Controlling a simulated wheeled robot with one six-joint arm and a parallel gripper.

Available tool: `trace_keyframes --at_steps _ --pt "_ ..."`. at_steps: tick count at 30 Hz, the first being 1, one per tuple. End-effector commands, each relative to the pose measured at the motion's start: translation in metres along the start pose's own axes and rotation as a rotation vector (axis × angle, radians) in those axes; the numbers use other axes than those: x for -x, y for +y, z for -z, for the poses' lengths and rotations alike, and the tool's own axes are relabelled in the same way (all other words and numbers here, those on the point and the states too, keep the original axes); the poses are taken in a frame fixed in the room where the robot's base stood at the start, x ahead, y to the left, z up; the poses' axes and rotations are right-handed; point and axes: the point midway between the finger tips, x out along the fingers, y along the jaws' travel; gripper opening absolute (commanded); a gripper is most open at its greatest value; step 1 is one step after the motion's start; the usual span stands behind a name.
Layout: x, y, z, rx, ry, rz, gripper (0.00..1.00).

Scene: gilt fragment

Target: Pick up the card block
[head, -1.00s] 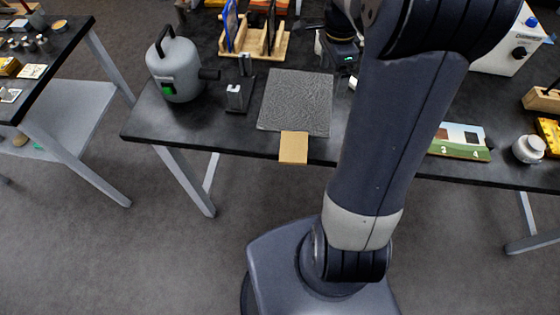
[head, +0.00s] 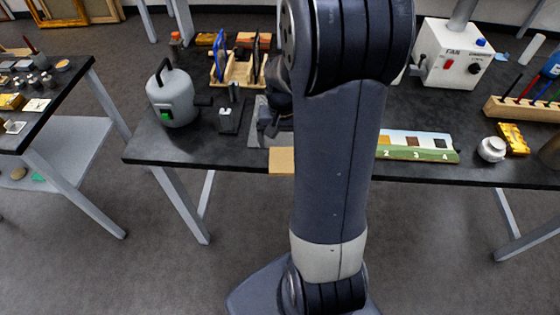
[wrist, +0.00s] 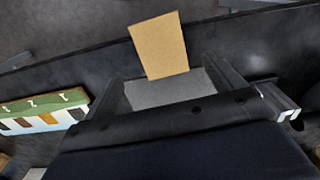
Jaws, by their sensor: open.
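The card block is a flat tan piece (head: 281,161) at the front edge of the dark table, just in front of a grey textured pad (head: 257,118); my arm covers its right side in the head view. In the wrist view the card block (wrist: 160,45) shows whole, slightly tilted, beyond the grey pad (wrist: 165,88). My gripper (wrist: 172,80) is open and empty, its fingers either side of the pad and short of the block in the picture. In the head view my gripper is mostly hidden behind my arm, over the pad.
A grey canister (head: 172,100) and a small dark metal stand (head: 230,120) are left of the pad. A wooden rack (head: 238,72) stands behind. A numbered colour board (head: 418,147) lies to the right, with a white jar (head: 492,149) beyond it.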

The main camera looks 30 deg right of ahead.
Motion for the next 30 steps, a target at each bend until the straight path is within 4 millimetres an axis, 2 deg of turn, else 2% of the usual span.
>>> trace_keyframes --at_steps 8,18,27,30 --pt "-0.021 -0.001 0.0 -0.001 -0.003 -0.001 0.89" --pt "-0.061 -0.003 0.001 -0.001 -0.004 -0.001 0.89" --pt "-0.065 -0.003 0.002 -0.002 0.001 0.0 0.89" --pt "-0.065 -0.003 0.002 -0.002 0.0 0.0 0.83"
